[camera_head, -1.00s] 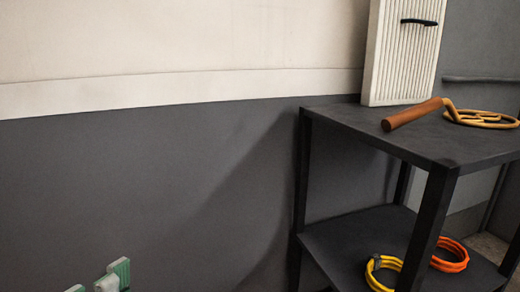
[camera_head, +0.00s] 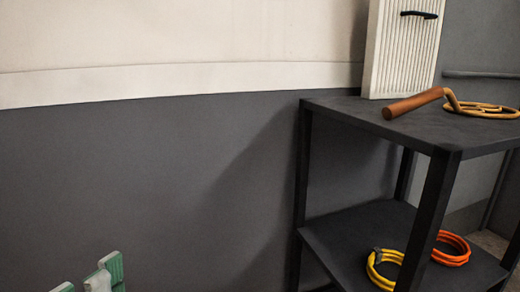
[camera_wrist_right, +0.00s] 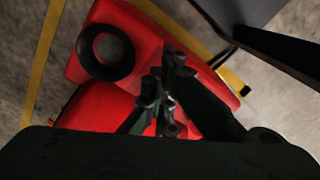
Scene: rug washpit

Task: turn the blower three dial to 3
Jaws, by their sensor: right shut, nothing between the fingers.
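A red casing (camera_wrist_right: 122,28) lies below my right gripper in the right wrist view, and it looks like a blower. It has a round black ring (camera_wrist_right: 84,62) at its upper left. My right gripper (camera_wrist_right: 165,98) is shut and empty, its dark fingers in front of the casing's middle. I cannot tell whether they touch it. No dial or number can be made out; the fingers and wrist hide part of the casing.
A dark two-level shelf (camera_head: 345,112) stands at the right by the wall. A brown-handled beater (camera_head: 412,103) lies on top beside a white ribbed panel (camera_head: 400,60). Yellow (camera_head: 374,273) and orange (camera_head: 462,258) coils lie below. Yellow floor stripes (camera_wrist_right: 42,65) run near the casing.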

